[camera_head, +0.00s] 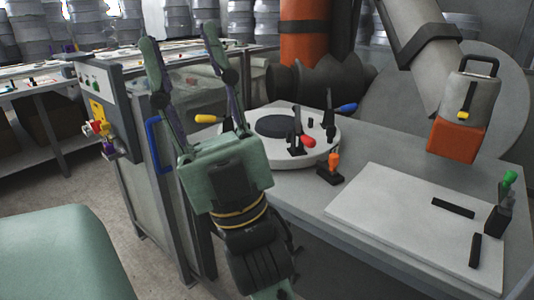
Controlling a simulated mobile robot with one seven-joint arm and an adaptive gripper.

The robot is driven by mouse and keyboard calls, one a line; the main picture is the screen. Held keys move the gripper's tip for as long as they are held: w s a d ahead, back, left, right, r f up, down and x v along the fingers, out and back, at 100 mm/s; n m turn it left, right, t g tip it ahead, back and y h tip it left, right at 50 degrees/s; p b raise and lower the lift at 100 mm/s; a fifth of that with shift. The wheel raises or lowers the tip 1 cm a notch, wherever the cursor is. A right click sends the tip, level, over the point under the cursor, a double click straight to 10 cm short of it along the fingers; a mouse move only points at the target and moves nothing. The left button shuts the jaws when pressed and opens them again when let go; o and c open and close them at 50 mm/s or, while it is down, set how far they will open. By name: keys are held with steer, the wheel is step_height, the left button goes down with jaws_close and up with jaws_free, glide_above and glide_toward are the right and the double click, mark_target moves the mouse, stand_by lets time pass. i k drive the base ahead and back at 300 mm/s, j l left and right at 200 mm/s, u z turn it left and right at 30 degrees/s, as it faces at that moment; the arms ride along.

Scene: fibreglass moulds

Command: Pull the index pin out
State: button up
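An orange-knobbed pin (334,160) stands upright in a small black block on the table, beside the front right rim of a round white mould (312,149). A second pin with a green knob (509,178) stands in a black block at the table's right end. Which one is the index pin I cannot tell; both shafts are mostly hidden. My gripper (180,43) points up, its two green-tipped fingers wide apart with nothing between them. It is left of the mould and apart from both pins.
The mould carries clamps with red (309,142), yellow (206,119) and blue (348,107) handles. A white board (400,215) with two black bars covers the table's right part. A grey cabinet (150,200) is at left.

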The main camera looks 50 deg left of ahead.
mark_target(334, 158)
steer(key=u, duration=0.95)
steer(key=i+j+u, duration=0.25)
steer(key=u, duration=0.25)
